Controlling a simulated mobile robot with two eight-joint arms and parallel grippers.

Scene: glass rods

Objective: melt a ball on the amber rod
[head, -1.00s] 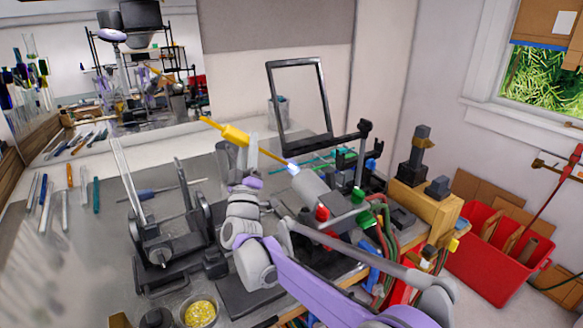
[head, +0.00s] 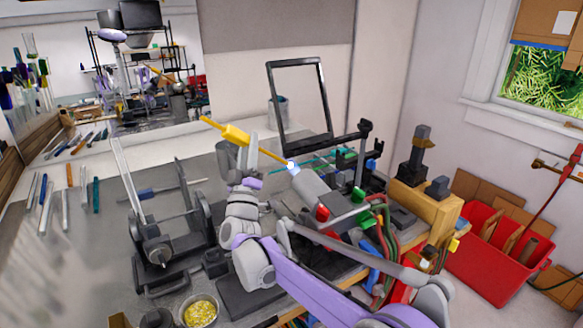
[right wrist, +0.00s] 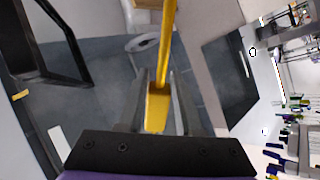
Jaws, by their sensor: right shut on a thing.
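The amber rod (head: 266,153) slants down to the right in the head view, with a thicker yellow grip piece (head: 235,135) around its upper part. My right gripper (head: 251,143) is shut on this grip piece. In the right wrist view, the yellow piece (right wrist: 157,108) sits between the two fingers and the rod (right wrist: 167,45) runs away from them. The rod's lower end meets a small bluish-white glow (head: 292,167) at the mouth of the grey torch (head: 315,194). I cannot make out a ball there. My left gripper is not in view.
A dark-framed panel (head: 271,107) stands behind the torch. A black roller stand (head: 160,250) is left of my right arm. Several loose rods (head: 69,175) lie at the left. A bowl of yellow bits (head: 200,311) is at the front. Hoses and knobs crowd the torch's right.

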